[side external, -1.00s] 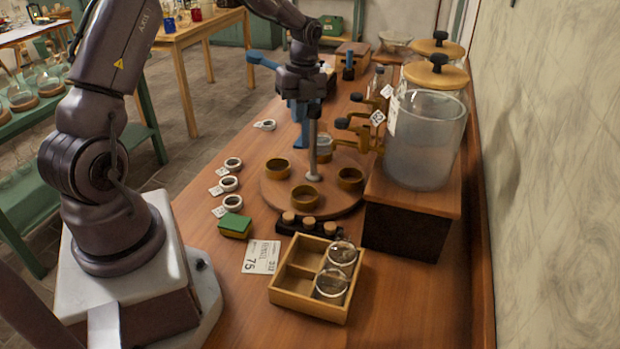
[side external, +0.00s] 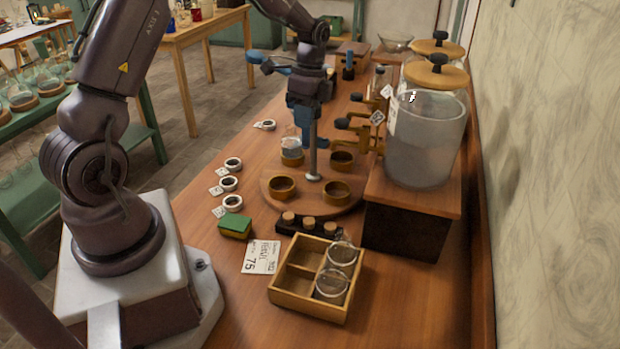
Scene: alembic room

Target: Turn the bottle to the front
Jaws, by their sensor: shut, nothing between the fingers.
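The bottle (side external: 291,144) is a small clear flask with pale liquid. It stands upright in a ring holder (side external: 291,159) at the back left of the round wooden turntable (side external: 309,203). Three other ring holders on the turntable are empty: front left (side external: 282,187), front right (side external: 336,192) and back right (side external: 342,161). A grey post (side external: 313,163) rises from the turntable's middle. My gripper (side external: 314,140) is shut and points down by the post, right of the bottle and apart from it. Whether its blue fingers touch the post or turntable cannot be told.
Large glass jars (side external: 425,140) with taps stand on a wooden stand right of the turntable. A divided wooden box (side external: 290,300), a row of corks (side external: 308,224) and a green sponge (side external: 235,226) lie in front. Several white rings (side external: 229,183) lie to the left.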

